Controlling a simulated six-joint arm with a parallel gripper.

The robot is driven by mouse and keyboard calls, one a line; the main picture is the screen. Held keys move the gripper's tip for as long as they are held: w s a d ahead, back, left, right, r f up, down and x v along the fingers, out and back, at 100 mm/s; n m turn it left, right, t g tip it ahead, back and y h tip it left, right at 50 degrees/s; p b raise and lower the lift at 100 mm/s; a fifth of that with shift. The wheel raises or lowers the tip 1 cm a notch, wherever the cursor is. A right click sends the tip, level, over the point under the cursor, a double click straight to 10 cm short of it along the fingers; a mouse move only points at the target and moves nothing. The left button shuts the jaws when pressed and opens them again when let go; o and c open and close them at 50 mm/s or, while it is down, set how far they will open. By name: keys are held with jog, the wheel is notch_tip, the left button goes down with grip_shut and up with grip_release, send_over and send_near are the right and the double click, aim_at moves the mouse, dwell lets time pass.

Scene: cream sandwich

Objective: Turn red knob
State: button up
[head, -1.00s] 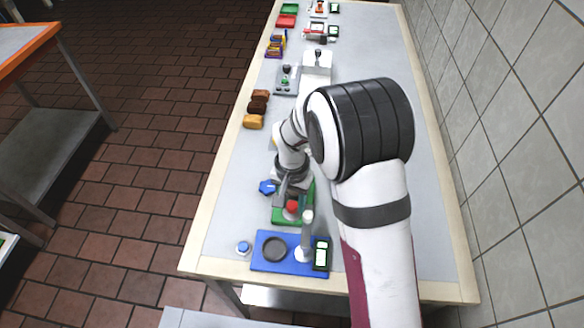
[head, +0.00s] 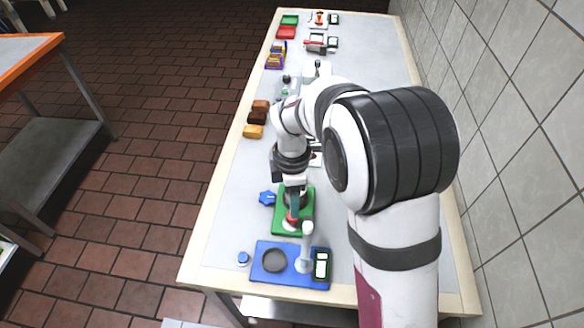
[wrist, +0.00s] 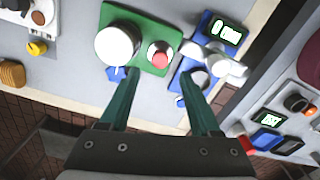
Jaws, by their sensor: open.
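The red knob (head: 291,219) sits at the near end of a green board (head: 307,214) on the table. In the wrist view the red knob (wrist: 160,55) stands on the green board (wrist: 142,20) next to a larger round white part (wrist: 117,45). My gripper (wrist: 160,78) is open and empty, its two fingers apart. The red knob appears between and beyond the fingertips in the wrist view; contact cannot be told. In the head view my gripper (head: 294,203) points down over the board by the knob and hides part of the board.
A blue board (head: 262,276) with a round dark dish, a white post and a display (head: 321,264) lies just nearer. A blue knob-like piece (head: 267,198) lies left of the green board. Bread pieces (head: 257,118) and other devices stand farther back.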

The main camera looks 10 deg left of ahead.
notch_tip(320, 180, up, 9)
jog(key=shift+r, duration=0.2)
dwell(0.6)
jog(key=s+d+m+y, duration=0.1)
jog(key=s+d+m, duration=0.4)
jog(key=s+m, duration=0.7)
jog(key=s+d+r+m, duration=0.1)
jog(key=s+d+m, duration=0.5)
jog(key=s+m, duration=0.6)
jog(key=m, duration=0.2)
jog(key=shift+s+d+m+y, duration=0.25)
jog(key=shift+d+m+y, duration=0.05)
jog(key=shift+y, duration=0.1)
jog(key=shift+r, duration=0.1)
